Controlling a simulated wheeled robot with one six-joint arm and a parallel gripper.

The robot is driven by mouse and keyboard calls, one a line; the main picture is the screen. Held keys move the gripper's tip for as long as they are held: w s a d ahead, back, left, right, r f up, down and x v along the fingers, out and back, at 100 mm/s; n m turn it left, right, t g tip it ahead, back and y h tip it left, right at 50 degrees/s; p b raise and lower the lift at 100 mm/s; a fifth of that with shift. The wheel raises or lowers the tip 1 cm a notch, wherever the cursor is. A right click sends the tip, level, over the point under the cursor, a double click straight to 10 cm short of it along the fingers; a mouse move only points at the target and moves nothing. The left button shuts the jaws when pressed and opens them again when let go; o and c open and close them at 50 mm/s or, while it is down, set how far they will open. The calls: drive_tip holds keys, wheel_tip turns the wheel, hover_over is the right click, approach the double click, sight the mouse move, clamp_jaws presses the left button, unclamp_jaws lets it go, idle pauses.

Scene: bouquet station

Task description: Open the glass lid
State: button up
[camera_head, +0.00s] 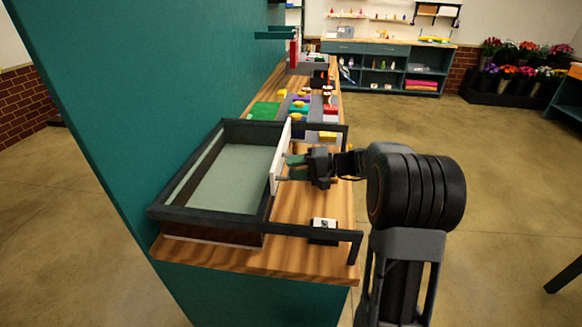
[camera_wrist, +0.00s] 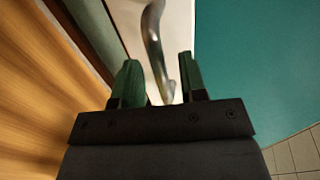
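The glass lid (camera_head: 235,180) is a pale greenish pane lying flat inside a dark frame (camera_head: 190,215) on the wooden counter. A white panel (camera_head: 274,176) stands upright along its right edge. In the wrist view this panel (camera_wrist: 133,28) carries a curved metal handle (camera_wrist: 152,35). My gripper (camera_head: 288,167) is just right of the panel, pointing at it. In the wrist view my gripper (camera_wrist: 162,78) has its two green fingers apart, with the lower end of the handle between them. I see no clear contact between the fingers and handle.
Two dark rails (camera_head: 310,232) run right from the frame, one on each side of my gripper. A small white-and-black device (camera_head: 323,230) sits by the near rail. Coloured items and a green mat (camera_head: 264,111) lie behind. A teal wall (camera_head: 130,90) stands left.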

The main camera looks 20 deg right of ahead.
drive_tip(key=shift+w+a+f, duration=0.15)
drive_tip(key=shift+w+a, duration=0.1)
drive_tip(key=shift+a, duration=0.4)
clamp_jaws()
